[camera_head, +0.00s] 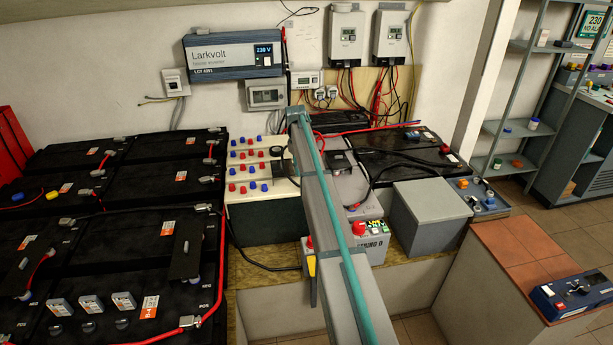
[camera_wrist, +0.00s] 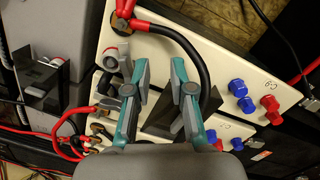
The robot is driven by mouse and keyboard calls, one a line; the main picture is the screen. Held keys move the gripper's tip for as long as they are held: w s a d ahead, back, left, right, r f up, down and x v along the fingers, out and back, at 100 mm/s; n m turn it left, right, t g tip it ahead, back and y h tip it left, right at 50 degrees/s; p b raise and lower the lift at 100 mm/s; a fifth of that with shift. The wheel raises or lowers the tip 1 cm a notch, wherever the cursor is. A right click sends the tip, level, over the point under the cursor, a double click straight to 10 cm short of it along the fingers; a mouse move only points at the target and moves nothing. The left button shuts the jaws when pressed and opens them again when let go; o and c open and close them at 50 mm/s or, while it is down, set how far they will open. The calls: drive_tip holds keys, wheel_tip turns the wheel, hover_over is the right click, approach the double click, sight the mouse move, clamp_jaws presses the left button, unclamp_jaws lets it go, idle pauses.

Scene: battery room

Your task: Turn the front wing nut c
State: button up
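I cannot make out a wing nut with certainty in either view. In the wrist view my gripper (camera_wrist: 160,68) is open, its two grey-and-teal fingers apart with nothing held between them. It is over a white battery top (camera_wrist: 168,32). A small grey fitting (camera_wrist: 123,54) stands just left of the left finger, and a copper-coloured terminal (camera_wrist: 120,24) with a red-sleeved cable end is at the upper left. In the head view my own arm crosses the middle, and my gripper cannot be made out there.
A black cable (camera_wrist: 200,60) arches close to the right finger. Blue terminal caps (camera_wrist: 237,88) and red ones (camera_wrist: 271,103) stick up at the right. In the head view, black batteries (camera_head: 115,250) fill the left and a grey box (camera_head: 430,210) stands right of my arm.

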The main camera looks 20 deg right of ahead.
drive_tip(key=w+d+r+b, duration=0.1)
drive_tip(key=w+d+r, duration=0.3)
drive_tip(key=r, duration=0.3)
drive_tip(key=shift+t, duration=0.4)
wheel_tip(320, 180, down, 11)
drive_tip(key=shift+s+d+r+p, duration=0.1)
drive_tip(key=shift+p, duration=0.75)
clamp_jaws()
